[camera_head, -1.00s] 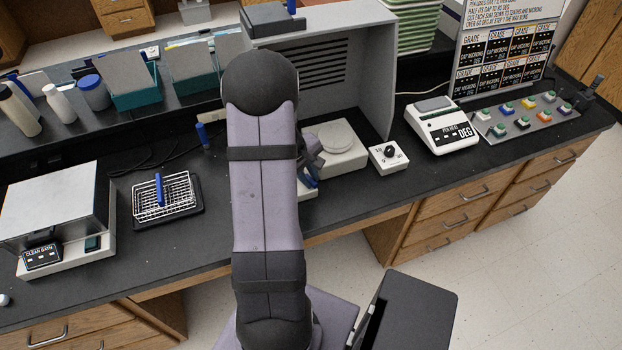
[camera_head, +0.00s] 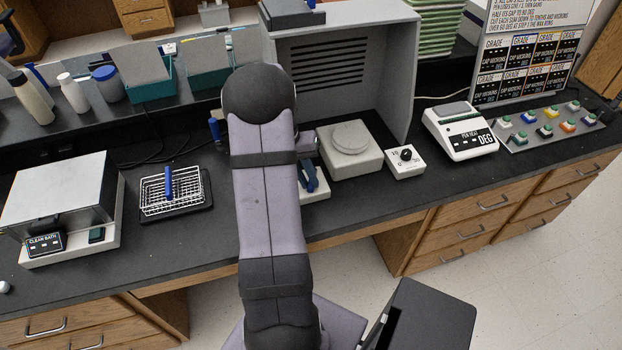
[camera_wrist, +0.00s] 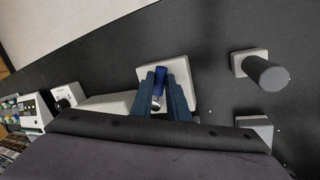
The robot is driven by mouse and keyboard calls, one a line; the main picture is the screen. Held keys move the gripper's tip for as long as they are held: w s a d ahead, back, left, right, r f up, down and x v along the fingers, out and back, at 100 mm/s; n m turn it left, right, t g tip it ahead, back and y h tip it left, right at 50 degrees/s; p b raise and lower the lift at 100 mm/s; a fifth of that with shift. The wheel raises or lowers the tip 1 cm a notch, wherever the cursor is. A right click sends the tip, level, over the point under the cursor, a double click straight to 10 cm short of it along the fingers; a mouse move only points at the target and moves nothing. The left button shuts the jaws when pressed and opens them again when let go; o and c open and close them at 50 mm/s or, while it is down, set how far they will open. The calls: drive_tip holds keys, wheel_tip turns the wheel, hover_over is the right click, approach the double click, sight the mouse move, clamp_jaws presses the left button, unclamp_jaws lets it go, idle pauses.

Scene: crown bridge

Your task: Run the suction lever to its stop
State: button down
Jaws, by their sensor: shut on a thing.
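The suction lever shows in the wrist view as a blue handle (camera_wrist: 160,79) over a pale square base (camera_wrist: 185,84). My gripper (camera_wrist: 161,92) has its two dark blue fingers on either side of the handle and is shut on it. A small bright metal part shows between the fingers below the handle. In the head view my gripper (camera_head: 309,180) is over the small white base (camera_head: 318,194) at the bench's front. My arm hides part of it, and the handle cannot be told from the fingers there.
A hot plate-like unit (camera_head: 349,149) and a white knob box (camera_head: 405,161) stand close to the right. A grey hood (camera_head: 398,75) rises behind. A wire basket (camera_head: 172,191) and a clean bath (camera_head: 62,208) are to the left. A dark cylinder (camera_wrist: 266,72) stands near the lever.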

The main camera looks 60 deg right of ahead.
drive_tip(key=shift+w+m, duration=0.25)
drive_tip(key=shift+m, duration=0.15)
drive_tip(key=c, duration=2)
unclamp_jaws()
drive_tip(key=shift+r, duration=0.15)
drive_tip(key=b+v, duration=0.1)
drive_tip(key=v, duration=0.6)
drive_tip(key=shift+r, duration=0.1)
